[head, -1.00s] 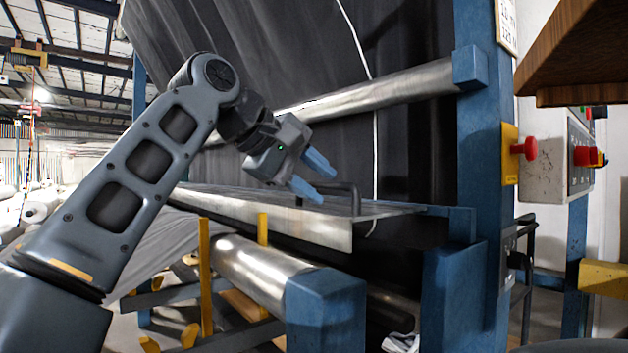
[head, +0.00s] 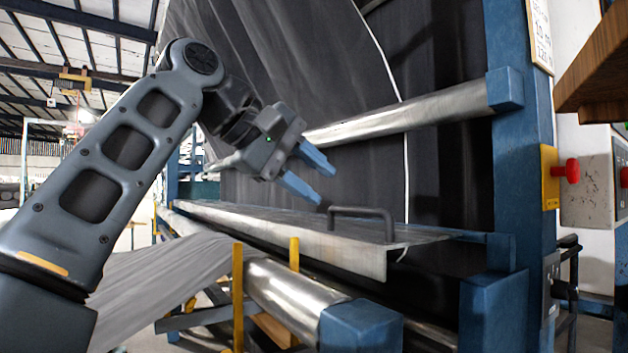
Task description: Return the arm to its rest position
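My gripper (head: 312,178) is at the end of my bent grey arm, left of centre in the head view. Its two blue fingers are apart, with nothing between them. The fingers point down and to the right. In the picture they lie above and left of a dark bar handle (head: 362,213) on a metal shelf; the gap in depth is hard to tell.
A blue-framed machine with metal rollers (head: 400,117) and dark hanging cloth (head: 300,75) fills the middle. The metal shelf (head: 355,260) juts out below the gripper. A red button (head: 568,170) and a wooden board (head: 590,80) are at right. Yellow posts (head: 238,295) stand below.

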